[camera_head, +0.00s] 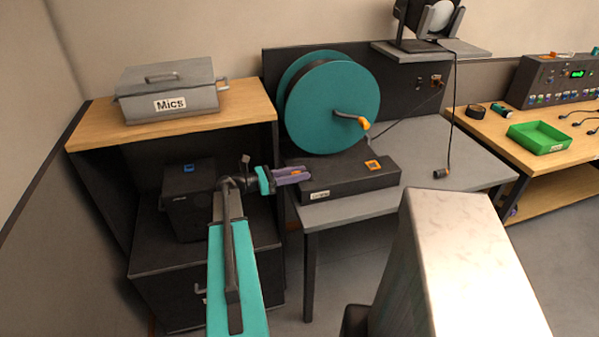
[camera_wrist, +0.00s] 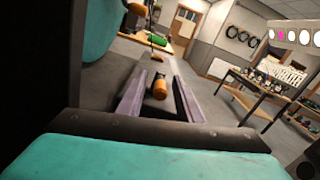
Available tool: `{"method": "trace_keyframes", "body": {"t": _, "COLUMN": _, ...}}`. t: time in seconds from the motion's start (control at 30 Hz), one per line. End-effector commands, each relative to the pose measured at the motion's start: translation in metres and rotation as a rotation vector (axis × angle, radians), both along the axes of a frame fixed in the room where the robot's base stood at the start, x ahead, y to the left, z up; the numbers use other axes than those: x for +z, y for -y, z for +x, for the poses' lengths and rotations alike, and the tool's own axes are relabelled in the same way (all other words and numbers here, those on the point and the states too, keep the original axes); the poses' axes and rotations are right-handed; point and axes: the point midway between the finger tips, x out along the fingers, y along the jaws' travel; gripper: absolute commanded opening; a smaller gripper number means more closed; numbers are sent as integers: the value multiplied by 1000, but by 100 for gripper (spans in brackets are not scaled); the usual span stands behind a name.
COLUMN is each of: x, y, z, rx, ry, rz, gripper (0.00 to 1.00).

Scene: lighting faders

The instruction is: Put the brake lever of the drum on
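The teal cable drum (camera_head: 333,107) stands upright on a black base box (camera_head: 345,182) on the grey table. Its crank (camera_head: 348,117) has an orange knob. My gripper (camera_head: 296,174) is at the left end of the base box, with its purple fingers pointing right. An orange grip, seemingly that of the brake lever (camera_wrist: 160,88), shows between the fingers in the wrist view. The fingers stand apart on both sides of it, with a gap visible. The rest of the lever is mostly hidden by my gripper.
An orange switch (camera_head: 373,165) sits on top of the base box. A grey Mics case (camera_head: 170,92) stands on the wooden shelf at left. A cable plug (camera_head: 440,173) hangs near the table's right side. A green tray (camera_head: 540,137) lies farther right.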

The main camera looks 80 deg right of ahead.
Motion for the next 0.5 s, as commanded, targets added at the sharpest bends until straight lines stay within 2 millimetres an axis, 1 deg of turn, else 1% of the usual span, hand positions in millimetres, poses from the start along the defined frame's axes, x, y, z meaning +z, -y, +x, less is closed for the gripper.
{"method": "trace_keyframes", "body": {"t": 0.13, "x": 0, "y": 3, "z": -5, "rx": 1, "ry": 0, "rz": 0, "gripper": 33}}
{"method": "trace_keyframes", "body": {"t": 0.4, "x": 0, "y": 3, "z": -5, "rx": 2, "ry": 0, "rz": 0, "gripper": 33}}
{"method": "trace_keyframes", "body": {"t": 0.47, "x": 0, "y": 3, "z": -5, "rx": 2, "ry": 0, "rz": 0, "gripper": 24}}
{"method": "trace_keyframes", "body": {"t": 0.5, "x": 0, "y": 3, "z": -5, "rx": 2, "ry": 0, "rz": 0, "gripper": 17}}
